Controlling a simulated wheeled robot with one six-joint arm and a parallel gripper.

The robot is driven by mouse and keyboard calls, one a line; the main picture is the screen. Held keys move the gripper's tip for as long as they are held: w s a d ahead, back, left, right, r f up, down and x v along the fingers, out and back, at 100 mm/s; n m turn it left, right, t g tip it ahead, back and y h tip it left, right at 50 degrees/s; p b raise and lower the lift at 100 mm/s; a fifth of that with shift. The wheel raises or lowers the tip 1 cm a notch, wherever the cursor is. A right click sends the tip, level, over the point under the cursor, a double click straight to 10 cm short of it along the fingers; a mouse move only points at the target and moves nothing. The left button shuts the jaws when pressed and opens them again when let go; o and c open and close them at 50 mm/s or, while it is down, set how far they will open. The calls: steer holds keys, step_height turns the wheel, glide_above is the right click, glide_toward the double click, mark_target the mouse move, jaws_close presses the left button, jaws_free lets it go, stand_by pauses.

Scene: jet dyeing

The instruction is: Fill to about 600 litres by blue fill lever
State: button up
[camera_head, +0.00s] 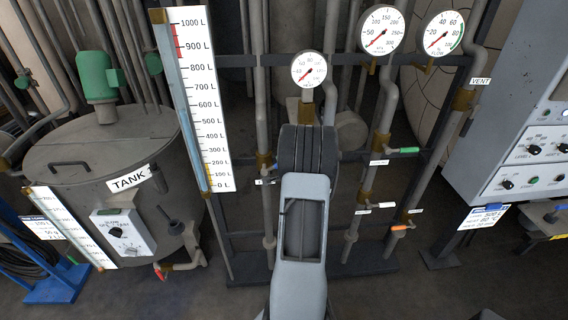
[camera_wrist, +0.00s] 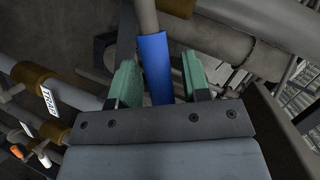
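The blue fill lever (camera_wrist: 155,66) shows in the wrist view as a blue handle on a grey pipe. My gripper (camera_wrist: 161,78) has its two green fingers apart, one on each side of the blue handle. The left finger is very close to the handle; a gap shows at the right finger. I cannot tell whether either touches.
The round grey tank (camera_head: 95,160) stands at left. Three dials, including the right one (camera_head: 442,33), top the pipe rack. Green (camera_head: 409,150) and orange (camera_head: 398,228) levers are right of my arm. A control cabinet (camera_head: 530,130) stands at right, with a sign (camera_head: 485,216) reading 500 L.

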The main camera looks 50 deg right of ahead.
steer(key=shift+o, duration=0.4)
steer(key=shift+s, duration=0.1)
steer(key=v, duration=1.3)
steer(key=shift+s+a+r, duration=0.2)
steer(key=shift+a, duration=0.05)
